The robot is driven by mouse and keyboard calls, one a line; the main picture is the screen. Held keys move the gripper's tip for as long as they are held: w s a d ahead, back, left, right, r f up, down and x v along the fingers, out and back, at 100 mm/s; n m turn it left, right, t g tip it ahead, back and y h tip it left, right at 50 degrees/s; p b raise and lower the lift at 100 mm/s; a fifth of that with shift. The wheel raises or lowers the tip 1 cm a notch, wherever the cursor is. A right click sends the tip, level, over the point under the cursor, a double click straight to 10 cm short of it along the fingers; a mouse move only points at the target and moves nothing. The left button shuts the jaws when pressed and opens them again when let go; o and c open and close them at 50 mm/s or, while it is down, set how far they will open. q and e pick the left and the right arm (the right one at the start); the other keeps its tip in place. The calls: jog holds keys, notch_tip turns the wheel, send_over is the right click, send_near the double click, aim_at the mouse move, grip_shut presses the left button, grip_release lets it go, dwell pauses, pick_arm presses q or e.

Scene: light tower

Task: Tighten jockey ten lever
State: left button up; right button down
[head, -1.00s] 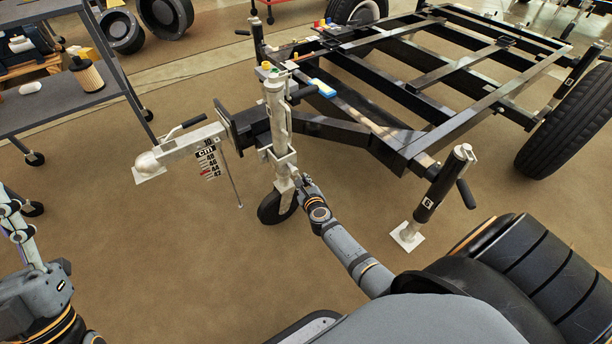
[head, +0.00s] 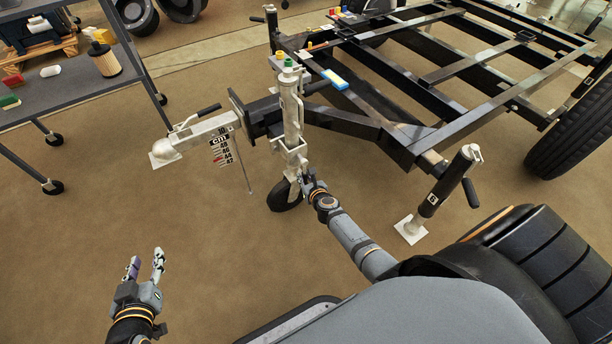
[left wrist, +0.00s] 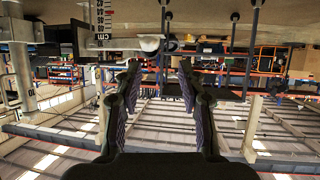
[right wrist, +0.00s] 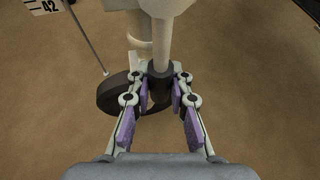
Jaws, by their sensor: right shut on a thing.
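The pale metal jockey wheel post (head: 291,112) stands at the front of the black trailer frame, with its dark wheel (head: 284,196) on the floor. My right gripper (head: 307,182) is at the clamp low on the post, just above the wheel. In the right wrist view, my right gripper (right wrist: 162,88) is shut on a dark, rounded part, apparently the jockey lever (right wrist: 158,74). The fingers hide much of it, so its angle is unclear. My left gripper (head: 145,262) is open and empty over bare floor, left of the trailer.
The coupling (head: 195,138) with a centimetre scale (head: 222,148) juts out left of the post. A black prop stand (head: 446,190) is to the right. A grey shelf cart (head: 75,92) stands at left. Brown floor between cart and trailer is clear.

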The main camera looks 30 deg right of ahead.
pick_arm(q)
jog(key=shift+s+d+f+g, duration=0.1)
jog(key=shift+s+f+g, duration=0.3)
jog(key=shift+f, duration=0.4)
pick_arm(e)
jog(key=shift+s+a+f, duration=0.1)
jog(key=shift+a, duration=0.05)
jog(key=c, duration=1.2)
grip_release()
pick_arm(q)
jog(key=shift+s, duration=0.1)
jog(key=shift+r, duration=0.1)
pick_arm(e)
jog(key=shift+s+r, duration=0.35)
jog(key=shift+s, duration=0.25)
jog(key=s+a, duration=0.1)
jog(key=s, duration=1.2)
jog(key=shift+s+a+r, duration=0.2)
jog(key=shift+a+r, duration=0.1)
jog(key=shift+r, duration=0.05)
